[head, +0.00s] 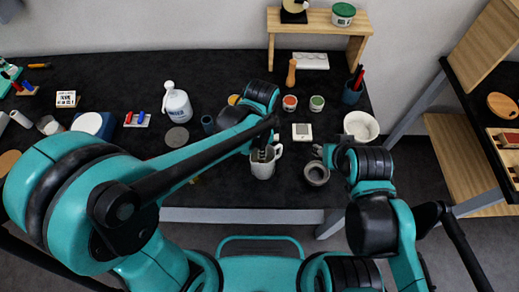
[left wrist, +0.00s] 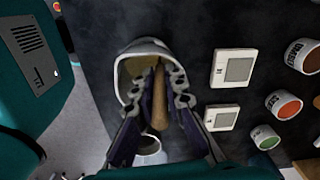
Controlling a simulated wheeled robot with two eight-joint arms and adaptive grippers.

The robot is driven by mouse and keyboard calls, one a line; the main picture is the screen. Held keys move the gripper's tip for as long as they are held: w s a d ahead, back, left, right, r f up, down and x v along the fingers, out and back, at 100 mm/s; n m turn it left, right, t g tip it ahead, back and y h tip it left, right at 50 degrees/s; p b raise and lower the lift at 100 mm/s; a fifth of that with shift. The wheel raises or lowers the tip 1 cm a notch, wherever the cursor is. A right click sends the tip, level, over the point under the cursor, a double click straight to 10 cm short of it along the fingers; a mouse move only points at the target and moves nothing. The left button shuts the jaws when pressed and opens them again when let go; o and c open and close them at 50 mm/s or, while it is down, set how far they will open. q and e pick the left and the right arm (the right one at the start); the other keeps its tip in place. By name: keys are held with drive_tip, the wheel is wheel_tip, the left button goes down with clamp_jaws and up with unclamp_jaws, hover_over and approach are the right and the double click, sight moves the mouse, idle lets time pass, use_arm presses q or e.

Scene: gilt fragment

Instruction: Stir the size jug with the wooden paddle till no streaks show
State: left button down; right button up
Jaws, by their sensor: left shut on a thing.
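The white size jug (head: 262,170) stands on the dark table near its front edge, with its handle to the right. My left gripper (head: 263,152) is over the jug's mouth. In the left wrist view, my left gripper (left wrist: 166,92) is shut on the wooden paddle (left wrist: 160,105), which points into the jug (left wrist: 127,92). The inside of the jug looks tan, but the fingers and paddle hide much of it, and I cannot make out streaks. My right gripper (head: 326,153) is beside a grey pot (head: 316,174), and its finger opening is too small to tell.
A white bowl (head: 361,126) stands at the right of the table. A small white device (head: 302,132) lies behind the jug, with small paint pots (head: 290,103) further back. A wooden shelf (head: 320,22) stands at the back.

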use_arm(q)
drive_tip(key=shift+w, duration=0.15)
drive_tip(key=shift+r, duration=0.15)
drive_tip(key=shift+r+p, duration=3.85)
drive_tip(key=shift+r, duration=0.9)
wheel_tip(320, 180, up, 5)
drive_tip(key=p, duration=0.4)
